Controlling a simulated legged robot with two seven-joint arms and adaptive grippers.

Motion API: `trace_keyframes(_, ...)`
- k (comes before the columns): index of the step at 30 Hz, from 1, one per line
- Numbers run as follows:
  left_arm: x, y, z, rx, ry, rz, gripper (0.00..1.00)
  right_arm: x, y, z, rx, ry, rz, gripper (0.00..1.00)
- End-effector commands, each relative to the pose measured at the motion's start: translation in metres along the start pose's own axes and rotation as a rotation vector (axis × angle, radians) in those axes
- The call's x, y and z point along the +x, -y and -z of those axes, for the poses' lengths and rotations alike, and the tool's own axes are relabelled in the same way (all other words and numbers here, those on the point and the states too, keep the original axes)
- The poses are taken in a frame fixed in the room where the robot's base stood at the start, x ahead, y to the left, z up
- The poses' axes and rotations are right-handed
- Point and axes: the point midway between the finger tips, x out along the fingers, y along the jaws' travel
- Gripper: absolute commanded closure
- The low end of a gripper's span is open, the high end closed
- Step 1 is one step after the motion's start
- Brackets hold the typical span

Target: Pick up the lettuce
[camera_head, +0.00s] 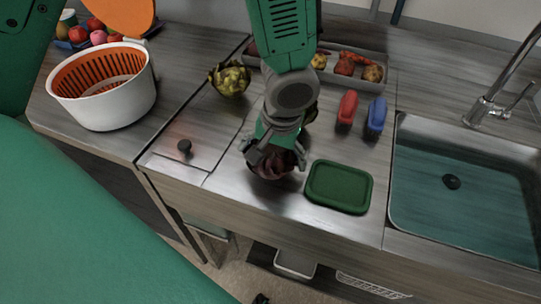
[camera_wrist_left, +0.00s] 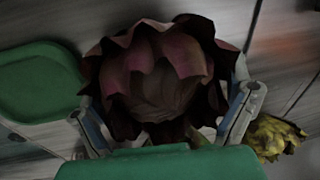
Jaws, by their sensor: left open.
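A dark red-purple leafy head (camera_head: 272,170), which looks like the lettuce, sits on the grey wood counter near its front edge. My left gripper (camera_head: 274,158) is over it, fingers pointing down and spread on either side, and hides its top. In the left wrist view the leafy head (camera_wrist_left: 155,75) fills the middle between the open fingers of my left gripper (camera_wrist_left: 163,112). Whether the fingers touch the leaves I cannot tell. A yellow-green leafy head (camera_head: 229,80) lies farther back to the left; it also shows in the left wrist view (camera_wrist_left: 275,137). My right gripper is not in view.
A green lidded box (camera_head: 339,186) lies just right of the gripper. Red (camera_head: 347,107) and blue (camera_head: 376,115) items stand behind it. A sink (camera_head: 465,190) is at right. A white-and-orange basket (camera_head: 105,100) stands at left, and a produce tray (camera_head: 345,54) at the back.

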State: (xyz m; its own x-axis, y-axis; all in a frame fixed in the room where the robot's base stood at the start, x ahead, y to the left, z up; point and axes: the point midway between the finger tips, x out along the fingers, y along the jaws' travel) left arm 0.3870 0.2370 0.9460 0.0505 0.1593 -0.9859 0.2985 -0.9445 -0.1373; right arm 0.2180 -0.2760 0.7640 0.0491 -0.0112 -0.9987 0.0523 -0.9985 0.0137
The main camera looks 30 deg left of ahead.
Motion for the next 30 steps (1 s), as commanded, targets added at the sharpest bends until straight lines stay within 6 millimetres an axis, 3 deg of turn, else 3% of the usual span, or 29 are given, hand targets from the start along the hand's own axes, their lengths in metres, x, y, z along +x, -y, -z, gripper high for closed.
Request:
trace_keyframes(2, -0.001, 0.000, 0.000, 0.001, -0.001, 0.000, 0.07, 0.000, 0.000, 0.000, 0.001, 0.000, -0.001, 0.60)
trace_keyframes(6, 0.001, 0.003, 0.001, -0.001, 0.001, -0.003, 0.56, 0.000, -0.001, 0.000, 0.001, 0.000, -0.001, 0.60)
trace_keyframes(7, 0.001, 0.003, 0.001, -0.001, 0.001, -0.003, 0.60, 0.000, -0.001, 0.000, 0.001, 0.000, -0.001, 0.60)
trace_keyframes(19, -0.002, 0.006, 0.003, -0.002, 0.004, -0.003, 0.60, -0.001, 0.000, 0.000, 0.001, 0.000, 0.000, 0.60)
trace_keyframes(30, -0.072, 0.013, 0.009, -0.002, -0.002, -0.005, 0.60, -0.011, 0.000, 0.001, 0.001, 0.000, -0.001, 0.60)
